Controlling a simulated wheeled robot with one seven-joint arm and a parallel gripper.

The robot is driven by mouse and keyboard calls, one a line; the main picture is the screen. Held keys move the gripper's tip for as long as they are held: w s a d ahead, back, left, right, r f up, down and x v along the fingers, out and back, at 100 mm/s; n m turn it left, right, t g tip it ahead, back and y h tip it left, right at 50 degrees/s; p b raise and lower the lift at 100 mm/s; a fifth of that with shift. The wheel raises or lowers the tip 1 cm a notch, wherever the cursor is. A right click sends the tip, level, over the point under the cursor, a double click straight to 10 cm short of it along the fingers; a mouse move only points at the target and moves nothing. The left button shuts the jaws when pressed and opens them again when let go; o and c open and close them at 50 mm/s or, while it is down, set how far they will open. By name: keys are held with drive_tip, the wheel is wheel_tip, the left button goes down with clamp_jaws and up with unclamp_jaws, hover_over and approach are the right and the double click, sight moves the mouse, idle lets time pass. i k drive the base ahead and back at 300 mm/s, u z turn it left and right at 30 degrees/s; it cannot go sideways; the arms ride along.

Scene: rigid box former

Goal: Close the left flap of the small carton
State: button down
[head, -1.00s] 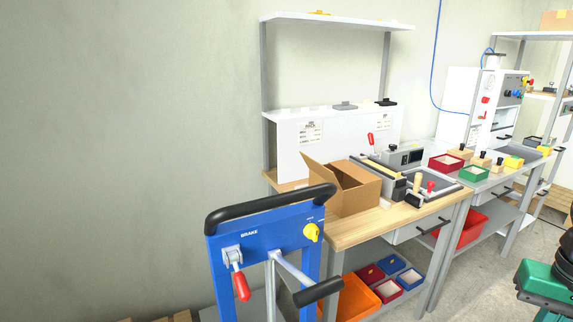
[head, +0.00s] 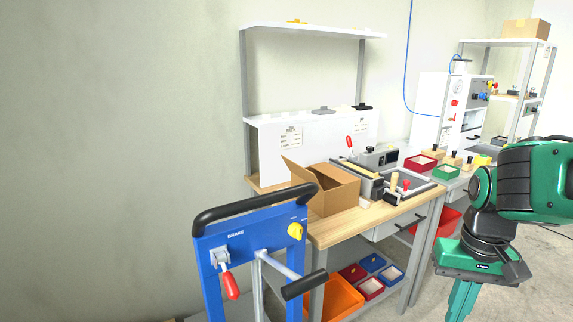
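The small carton (head: 335,190) is a brown cardboard box on the wooden workbench, partly behind the handle of a blue cart. Its left flap (head: 298,171) stands up, tilted outward to the left. The carton's top looks open. My gripper (head: 461,302) hangs at the lower right, in front of the bench and well apart from the carton. Its fingers point down and are cut by the frame's lower edge, so I cannot see whether they are open or shut.
The blue cart (head: 262,243) with a black handle and red lever stands in front of the carton's left side. A grey fixture (head: 380,157) is right of the carton. Red (head: 420,164) and green (head: 446,173) trays lie further right. An orange bin (head: 338,300) is below the bench.

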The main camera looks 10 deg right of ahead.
sight(306, 174)
drive_tip(key=i, duration=0.95)
drive_tip(key=z, duration=0.05)
